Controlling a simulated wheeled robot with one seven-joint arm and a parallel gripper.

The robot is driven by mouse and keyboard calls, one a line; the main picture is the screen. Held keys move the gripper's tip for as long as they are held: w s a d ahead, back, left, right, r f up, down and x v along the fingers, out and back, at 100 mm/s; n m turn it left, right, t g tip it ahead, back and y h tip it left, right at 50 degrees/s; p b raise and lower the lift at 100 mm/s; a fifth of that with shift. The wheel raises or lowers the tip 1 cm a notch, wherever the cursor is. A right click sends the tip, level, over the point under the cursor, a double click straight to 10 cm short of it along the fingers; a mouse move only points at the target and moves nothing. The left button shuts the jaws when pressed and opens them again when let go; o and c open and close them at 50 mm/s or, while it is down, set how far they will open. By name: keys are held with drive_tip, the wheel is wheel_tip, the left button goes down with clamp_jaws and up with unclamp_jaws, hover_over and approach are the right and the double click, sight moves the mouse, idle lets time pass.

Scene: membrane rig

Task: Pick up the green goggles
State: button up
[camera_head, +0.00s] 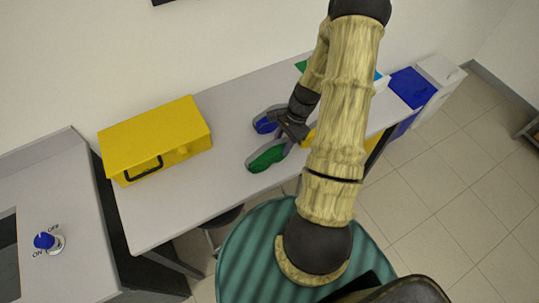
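The green goggles (267,159) lie on the grey table (225,188) near its front edge, in the middle of the head view. A pair of blue goggles (264,125) lies just behind them. My gripper (284,131) is low over the table, to the right of the blue goggles and just behind the right end of the green ones. Its fingers are small and dark here, so I cannot tell whether they are open or touch either pair. My arm hides part of the table to the right.
A yellow toolbox (157,135) with a black handle stands on the table's left part. A yellow item (308,139) and a green one (301,66) show partly behind my arm. A blue bin (412,88) stands beyond the right end. A counter with an ON/OFF knob (45,241) is at left.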

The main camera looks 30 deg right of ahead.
drive_tip(key=c, duration=0.4)
drive_tip(key=shift+r, duration=0.1)
wheel_tip(320, 180, up, 10)
drive_tip(key=shift+f+b, duration=0.1)
drive_tip(key=shift+b, duration=1.05)
wheel_tip(320, 180, up, 6)
drive_tip(key=p, duration=0.5)
drive_tip(key=shift+p, duration=0.4)
